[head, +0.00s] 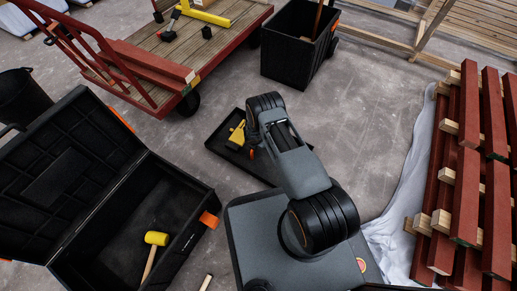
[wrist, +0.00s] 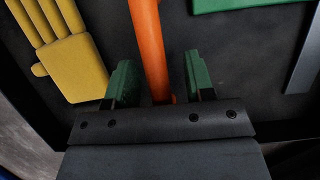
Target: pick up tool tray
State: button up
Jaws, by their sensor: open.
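The tool tray (head: 217,143) is a shallow black tray on the concrete floor in the head view, partly hidden behind my arm. A yellow glove lies in it, and a bit of orange shows beside my arm. In the wrist view the tray's dark bottom (wrist: 245,55) fills most of the picture, with the yellow glove (wrist: 72,62) at left. My gripper (wrist: 160,80) is open, with one green-padded finger on each side of an orange bar (wrist: 149,45). The bar looks like a handle; I cannot tell whether it touches the fingers. The head view hides the fingers.
An open black case (head: 190,185) with a yellow mallet (head: 156,238) stands at left. A red cart (head: 165,45) and a black bin (head: 290,45) stand behind. Red battens (head: 465,170) are stacked at right. Floor (head: 365,110) right of the tray is clear.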

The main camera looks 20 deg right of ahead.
jog(key=shift+c, duration=0.4)
grip_shut()
jog(key=shift+w+r, duration=0.1)
jog(key=shift+r, duration=0.05)
